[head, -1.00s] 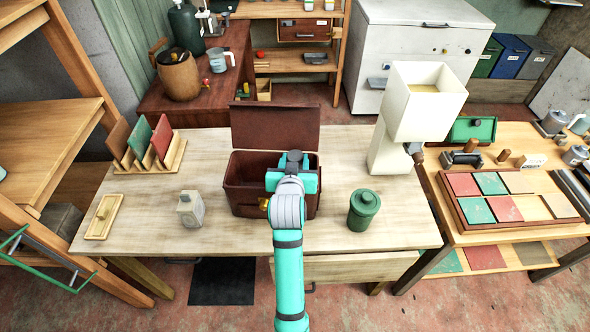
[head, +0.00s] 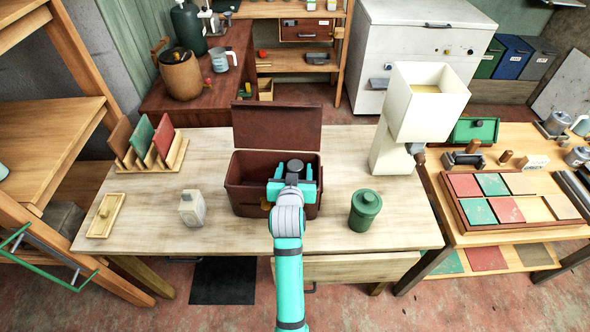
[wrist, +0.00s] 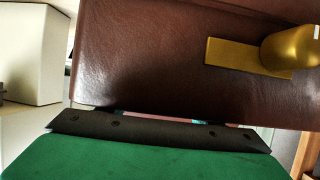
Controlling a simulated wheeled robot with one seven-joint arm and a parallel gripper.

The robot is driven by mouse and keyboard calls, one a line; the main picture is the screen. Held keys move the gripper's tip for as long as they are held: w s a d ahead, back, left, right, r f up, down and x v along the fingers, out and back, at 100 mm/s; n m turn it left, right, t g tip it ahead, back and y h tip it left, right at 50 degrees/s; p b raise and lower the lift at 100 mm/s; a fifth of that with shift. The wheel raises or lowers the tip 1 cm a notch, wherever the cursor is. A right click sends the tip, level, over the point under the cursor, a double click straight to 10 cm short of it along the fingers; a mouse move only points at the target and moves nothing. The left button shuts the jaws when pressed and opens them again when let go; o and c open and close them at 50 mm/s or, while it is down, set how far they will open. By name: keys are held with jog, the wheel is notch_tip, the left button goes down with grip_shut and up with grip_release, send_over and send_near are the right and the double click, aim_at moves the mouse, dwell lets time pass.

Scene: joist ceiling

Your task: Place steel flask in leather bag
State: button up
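The leather bag (head: 240,183) is a dark brown open case on the workbench, its lid (head: 277,128) raised at the back. My gripper (head: 294,180) is over the right part of the bag's opening, reached in from the front. In the wrist view, brown leather (wrist: 150,60) fills the top, with a brass clasp (wrist: 240,52); the flask cannot be made out there.
A green canister (head: 365,210) stands right of the bag, and a beige bottle (head: 192,208) stands left. A rack of coloured boards (head: 150,150) and a small wooden tray (head: 105,215) are at the left.

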jog(key=shift+r, duration=0.15)
jog(key=v, duration=1.2)
jog(key=s+f+n+y, duration=0.1)
jog(key=s+f, duration=0.5)
jog(key=s, duration=0.3)
jog(key=s+f, duration=0.6)
jog(key=s, duration=0.2)
jog(key=s+r+t, duration=0.1)
jog(key=s+r, duration=0.2)
jog(key=s, duration=1.7)
jog(key=shift+s+a+t, duration=0.2)
jog(key=shift+t, duration=0.2)
